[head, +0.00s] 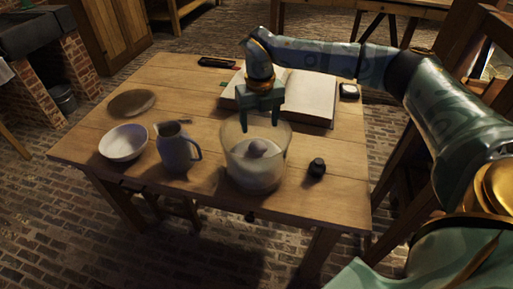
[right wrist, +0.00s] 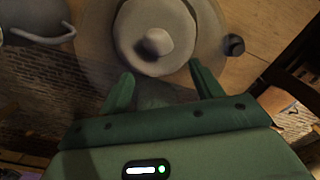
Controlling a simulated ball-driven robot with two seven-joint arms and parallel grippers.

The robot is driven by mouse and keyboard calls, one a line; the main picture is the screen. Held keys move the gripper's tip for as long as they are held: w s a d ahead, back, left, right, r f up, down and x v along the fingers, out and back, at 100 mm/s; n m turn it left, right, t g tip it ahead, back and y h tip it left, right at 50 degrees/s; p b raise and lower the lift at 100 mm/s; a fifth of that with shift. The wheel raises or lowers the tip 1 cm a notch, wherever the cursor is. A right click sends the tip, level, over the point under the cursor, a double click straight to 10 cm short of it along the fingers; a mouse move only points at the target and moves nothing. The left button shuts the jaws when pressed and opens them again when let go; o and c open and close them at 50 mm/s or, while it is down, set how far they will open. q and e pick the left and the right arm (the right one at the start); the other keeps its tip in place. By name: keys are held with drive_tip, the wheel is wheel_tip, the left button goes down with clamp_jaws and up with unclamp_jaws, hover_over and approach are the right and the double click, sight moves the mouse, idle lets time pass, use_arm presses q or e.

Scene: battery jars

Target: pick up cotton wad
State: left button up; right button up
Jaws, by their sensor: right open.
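A small greyish rounded lump (head: 257,148), which looks like the cotton wad, sits inside a clear glass jar (head: 235,158) on top of a pale round body (head: 254,178). In the right wrist view the lump (right wrist: 155,42) shows near the middle of the pale disc (right wrist: 135,28), within the jar's wide rim. My right gripper (head: 262,122) points down over the jar, its fingers apart and empty, with the tips near the rim and above the lump. In the right wrist view its fingertips (right wrist: 160,72) are on the near side of the lump. My left gripper is not in view.
A grey jug (head: 176,148) and white bowl (head: 123,143) stand left of the jar. A small black knobbed object (head: 317,168) is to its right. The table's front right is bare.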

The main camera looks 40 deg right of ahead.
sight(258, 143)
wheel_tip(258, 143, down, 4)
drive_tip(key=shift+w+r+b, duration=0.1)
drive_tip(key=shift+b, duration=0.3)
drive_tip(key=shift+f, duration=0.45)
drive_tip(key=f+b, duration=0.2)
drive_tip(key=f, duration=0.1)
drive_tip(key=w+f+b, duration=0.1)
drive_tip(key=f, duration=0.1)
drive_tip(key=shift+d+f, duration=0.1)
drive_tip(key=shift+s+r, duration=0.15)
drive_tip(key=shift+r, duration=0.05)
drive_tip(key=c, duration=1)
